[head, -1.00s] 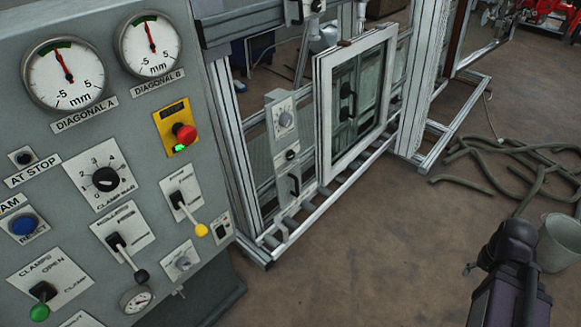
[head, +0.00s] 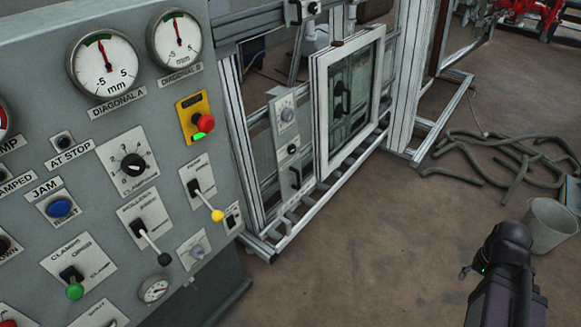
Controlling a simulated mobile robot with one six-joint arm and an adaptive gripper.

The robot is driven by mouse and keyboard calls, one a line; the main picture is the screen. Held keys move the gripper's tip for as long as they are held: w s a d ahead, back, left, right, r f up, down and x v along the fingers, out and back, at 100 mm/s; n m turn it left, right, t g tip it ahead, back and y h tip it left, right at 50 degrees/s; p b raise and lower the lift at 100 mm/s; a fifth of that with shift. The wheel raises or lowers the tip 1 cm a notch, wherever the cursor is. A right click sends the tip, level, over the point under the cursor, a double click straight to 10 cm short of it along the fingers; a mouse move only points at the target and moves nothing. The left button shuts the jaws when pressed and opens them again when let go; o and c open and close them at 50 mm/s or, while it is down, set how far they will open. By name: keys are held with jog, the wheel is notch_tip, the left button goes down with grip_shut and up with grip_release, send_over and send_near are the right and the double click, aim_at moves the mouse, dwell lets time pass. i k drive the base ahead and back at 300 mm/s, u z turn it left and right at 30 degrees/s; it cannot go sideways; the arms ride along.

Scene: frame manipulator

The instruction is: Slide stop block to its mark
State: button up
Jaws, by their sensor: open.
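I cannot pick out the stop block or its mark for certain. A grey plate with a knob, a dark button and a black handle (head: 287,150) stands on the aluminium machine frame, left of the white window frame (head: 322,110). A small fitting with a black knob (head: 302,10) sits on the upper rail (head: 250,22). The AT STOP lamp (head: 63,142) on the grey control panel (head: 60,120) looks dark. A dark part of my arm shows at the lower right, apart from the machine. My gripper is not in view.
The control panel fills the left side, with gauges, levers and a red stop button (head: 204,123). Loose hoses (head: 500,160) and a grey bucket (head: 550,226) lie on the right. The brown floor (head: 370,240) between the machine and my arm is clear.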

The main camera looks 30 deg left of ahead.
aim_at(284, 133)
jog(key=z, duration=0.1)
jog(key=k, duration=0.8)
jog(key=u, duration=1.2)
jog(key=i, duration=1)
jog(key=z, duration=0.1)
